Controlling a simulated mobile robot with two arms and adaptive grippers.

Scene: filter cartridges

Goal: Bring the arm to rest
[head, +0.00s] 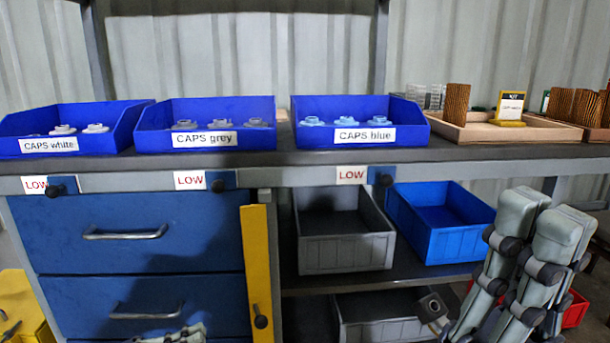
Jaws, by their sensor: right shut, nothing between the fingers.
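My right gripper (543,218) stands at the lower right of the head view with its grey padded fingers pointing up. It is shut with nothing between the fingers. It is in front of the bench, over part of the lower shelf's right end, and I see it touching nothing. The tips of what looks like my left gripper (182,334) just show at the bottom edge, in front of the drawers; I cannot tell whether it is open or shut.
Blue bins of white caps (50,145), grey caps (160,142) and blue caps (410,133) line the bench top (290,158). A wooden tray (480,132) stands right of them. Below are blue drawers (130,255), a grey bin (345,255) and a blue bin (460,243).

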